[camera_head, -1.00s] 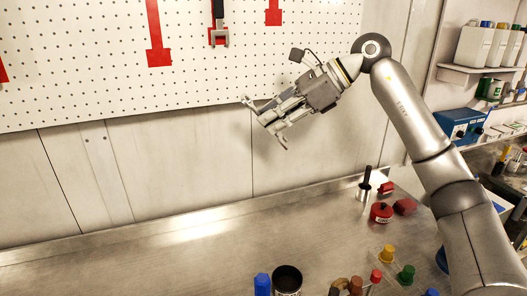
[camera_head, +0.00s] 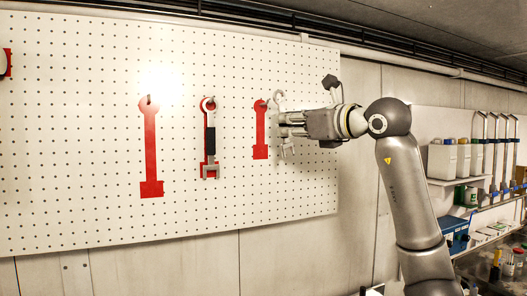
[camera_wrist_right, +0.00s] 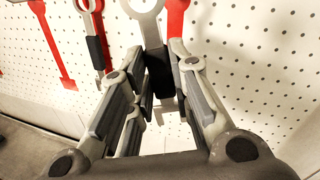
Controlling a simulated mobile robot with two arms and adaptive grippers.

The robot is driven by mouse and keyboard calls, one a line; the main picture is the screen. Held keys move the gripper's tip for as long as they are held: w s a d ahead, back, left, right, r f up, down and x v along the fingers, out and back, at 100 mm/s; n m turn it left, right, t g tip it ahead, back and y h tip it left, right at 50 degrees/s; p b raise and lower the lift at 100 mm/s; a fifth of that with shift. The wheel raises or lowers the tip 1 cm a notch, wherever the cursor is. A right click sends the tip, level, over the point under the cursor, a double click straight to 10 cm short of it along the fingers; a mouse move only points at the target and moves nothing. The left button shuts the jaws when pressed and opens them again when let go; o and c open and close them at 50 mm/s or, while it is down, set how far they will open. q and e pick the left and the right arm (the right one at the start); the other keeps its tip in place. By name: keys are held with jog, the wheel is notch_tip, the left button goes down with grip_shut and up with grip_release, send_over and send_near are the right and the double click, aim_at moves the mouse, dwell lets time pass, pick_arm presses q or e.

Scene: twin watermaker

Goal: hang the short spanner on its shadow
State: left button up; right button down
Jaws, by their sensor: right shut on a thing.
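My right gripper (camera_head: 287,125) is shut on the short spanner (camera_head: 288,149), which is upright in front of the pegboard. Its ring end shows above the fingers and its open jaw below. In the right wrist view, the spanner's dark grip (camera_wrist_right: 160,76) is between the fingers. The short red shadow (camera_head: 261,135), with a peg near its top, is just left of the held spanner. In the right wrist view, this shadow (camera_wrist_right: 178,18) shows partly behind the spanner. The gap to the board is hard to judge. My left gripper is not in view.
Another spanner (camera_head: 210,145) with a black grip hangs on its red shadow to the left. A longer bare red shadow (camera_head: 151,150) is farther left. The white pegboard (camera_head: 100,100) is clear between them. Shelves with bottles (camera_head: 442,160) stand at the right.

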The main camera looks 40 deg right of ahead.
jog(key=shift+w+d+p, duration=0.3)
jog(key=shift+w+d, duration=0.25)
jog(key=shift+w, duration=0.8)
jog(key=shift+w+d+p, duration=0.25)
jog(key=shift+w+d, duration=0.25)
jog(key=shift+w, duration=0.85)
jog(key=shift+w+d+p, duration=0.3)
jog(key=shift+w+d, duration=0.25)
jog(key=shift+w, duration=0.8)
jog(key=shift+w+d+f, duration=0.2)
jog(key=shift+w+f, duration=0.3)
jog(key=shift+f, duration=0.05)
jog(key=c, duration=1.3)
grip_release()
jog(key=shift+o, duration=0.2)
